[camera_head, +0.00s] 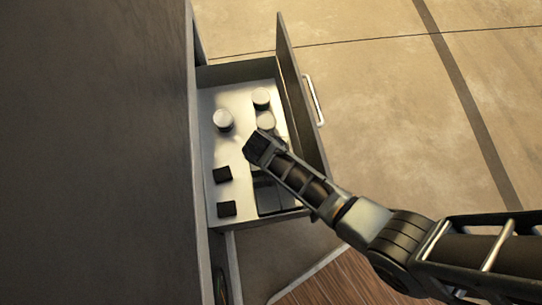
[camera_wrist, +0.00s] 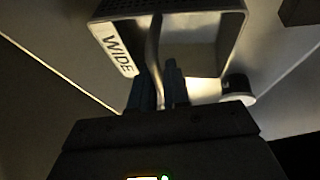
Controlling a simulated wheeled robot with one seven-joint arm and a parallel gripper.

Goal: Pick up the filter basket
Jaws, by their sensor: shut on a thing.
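In the wrist view, a dark, open box-shaped piece (camera_wrist: 200,28) with a perforated upper edge and a white label reading WIDE appears to be the filter basket. My gripper (camera_wrist: 160,75) is shut on its thin upright strip, with a blue-grey finger on each side. In the head view, my gripper (camera_head: 258,148) reaches into the open drawer (camera_head: 302,118) from the lower right. My gripper and arm hide much of what lies beneath. I cannot tell whether the basket touches the drawer floor.
White-topped round containers stand near the drawer's back, at the left (camera_head: 223,119) and right (camera_head: 261,99). Two dark blocks, one upper (camera_head: 222,174) and one lower (camera_head: 227,208), lie along the left side. A dark cabinet (camera_head: 95,150) borders the drawer. Open floor (camera_head: 400,110) lies to the right.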

